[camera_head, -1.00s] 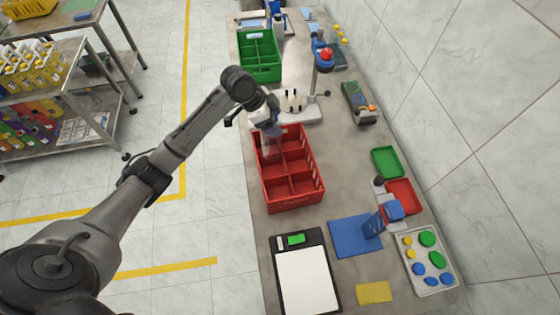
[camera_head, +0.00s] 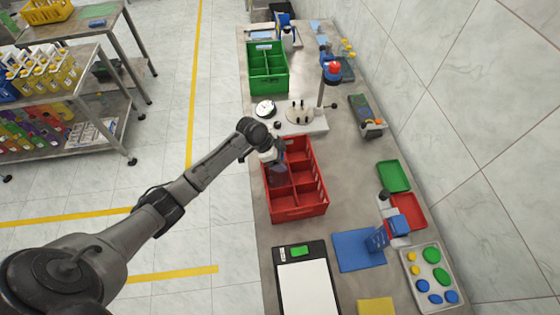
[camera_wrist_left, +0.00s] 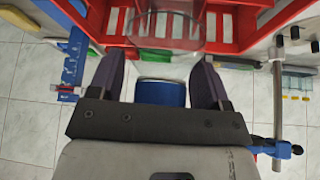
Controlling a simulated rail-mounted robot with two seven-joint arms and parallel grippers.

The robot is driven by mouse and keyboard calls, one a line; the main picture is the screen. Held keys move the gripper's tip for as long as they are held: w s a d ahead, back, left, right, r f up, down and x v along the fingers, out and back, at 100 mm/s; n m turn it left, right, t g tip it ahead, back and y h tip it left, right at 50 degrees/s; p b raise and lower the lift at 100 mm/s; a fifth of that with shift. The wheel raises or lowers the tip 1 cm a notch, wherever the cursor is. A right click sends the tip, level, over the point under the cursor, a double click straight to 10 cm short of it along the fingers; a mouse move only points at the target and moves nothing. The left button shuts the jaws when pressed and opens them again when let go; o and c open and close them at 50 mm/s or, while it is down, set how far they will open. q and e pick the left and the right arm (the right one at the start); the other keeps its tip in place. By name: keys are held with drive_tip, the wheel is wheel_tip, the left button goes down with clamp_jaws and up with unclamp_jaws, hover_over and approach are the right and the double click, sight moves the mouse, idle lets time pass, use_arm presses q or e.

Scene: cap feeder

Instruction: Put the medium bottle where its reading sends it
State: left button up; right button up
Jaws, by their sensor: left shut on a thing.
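The red crate (camera_head: 298,213) with dividers stands on the bench, and it fills the top of the left wrist view (camera_wrist_left: 240,30). My left gripper (camera_head: 271,158) points down over the crate's left side. Its fingers (camera_wrist_left: 160,85) are shut on a bottle with a blue cap (camera_wrist_left: 160,93) and a clear body. In the head view the bottle (camera_head: 278,173) is a dim translucent shape at the left-hand middle compartment. I cannot tell whether its base is inside the compartment or above it. The bottle's reading is not legible. My right gripper is not in view.
A green crate (camera_head: 267,88) stands farther back.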

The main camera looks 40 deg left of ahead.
use_arm(q)
drive_tip(key=shift+f, duration=1.35)
drive_tip(key=o, duration=1.7)
drive_tip(key=shift+f, duration=0.1)
drive_tip(key=shift+c, duration=0.2)
